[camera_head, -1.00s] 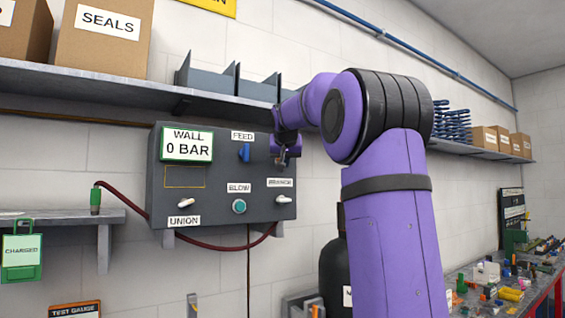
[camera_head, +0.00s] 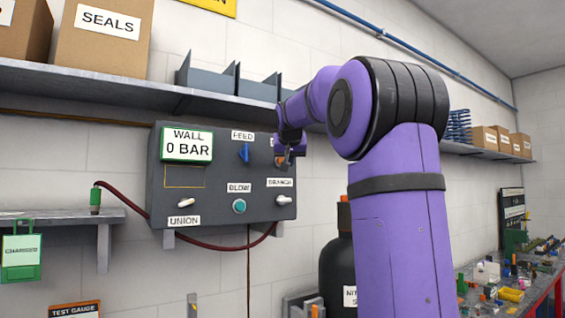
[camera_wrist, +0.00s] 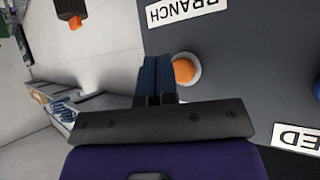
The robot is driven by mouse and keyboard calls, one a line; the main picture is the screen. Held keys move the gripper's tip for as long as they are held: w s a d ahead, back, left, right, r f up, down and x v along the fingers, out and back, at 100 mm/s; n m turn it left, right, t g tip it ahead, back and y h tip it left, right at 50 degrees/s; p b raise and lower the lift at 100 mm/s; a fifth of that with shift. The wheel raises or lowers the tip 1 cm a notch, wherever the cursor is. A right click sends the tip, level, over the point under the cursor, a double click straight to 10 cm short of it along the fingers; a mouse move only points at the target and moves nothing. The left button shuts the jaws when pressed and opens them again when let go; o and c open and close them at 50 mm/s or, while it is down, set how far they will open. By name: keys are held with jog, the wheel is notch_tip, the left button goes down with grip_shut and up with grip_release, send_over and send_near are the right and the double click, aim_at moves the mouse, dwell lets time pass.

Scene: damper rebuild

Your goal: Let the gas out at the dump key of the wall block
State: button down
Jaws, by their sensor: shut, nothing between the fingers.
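The dark grey wall block (camera_head: 222,205) hangs on the wall, and its display (camera_head: 187,145) reads "WALL 0 BAR". My gripper (camera_head: 284,161) is at the block's upper right corner. In the wrist view its dark fingers (camera_wrist: 155,75) are shut and empty. An orange round knob (camera_wrist: 184,70) in a pale collar shows just right of the fingertips; I cannot tell whether they touch. Its own label is not readable. The blue feed key (camera_head: 244,152) stands left of my gripper. The blow button (camera_head: 239,206) and the branch lever (camera_head: 284,199) are below.
A shelf (camera_head: 130,88) with grey bins runs above the block. A dark red hose (camera_head: 205,246) loops under it. A black bottle (camera_head: 340,262) stands below right, partly behind my arm. A cluttered bench (camera_head: 520,285) is at the far right.

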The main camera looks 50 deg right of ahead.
jog(key=s, duration=0.2)
jog(key=s+a, duration=0.1)
jog(key=s, duration=0.1)
jog(key=shift+s, duration=0.25)
jog(key=shift+a, duration=0.1)
dwell(0.4)
jog(key=s+a+f+n+y, duration=0.1)
jog(key=s+a+f, duration=0.1)
jog(key=a+f, duration=0.35)
jog(key=s+a+f+n+y, duration=0.2)
jog(key=a, duration=0.6)
jog(key=s+a+f+n+y, duration=0.1)
jog(key=s+a+f, duration=0.2)
jog(key=a, duration=0.3)
jog(key=s+a+f+n+g+y, duration=0.1)
jog(key=s+a+f+n, duration=0.1)
jog(key=s+a+f, duration=0.5)
jog(key=s+a+f+n+g+y, duration=0.1)
jog(key=s+a+f+n+y, duration=0.1)
jog(key=s+a+f, duration=0.5)
notch_tip(320, 180, down, 6)
jog(key=s, duration=0.2)
jog(key=shift+s+a+r+n+g+y, duration=0.15)
jog(key=shift+s+a+n+g+y, duration=0.15)
jog(key=shift+s+n, duration=0.1)
jog(key=c, duration=1.8)
grip_release()
jog(key=shift+w, duration=0.1)
jog(key=shift+c, duration=0.2)
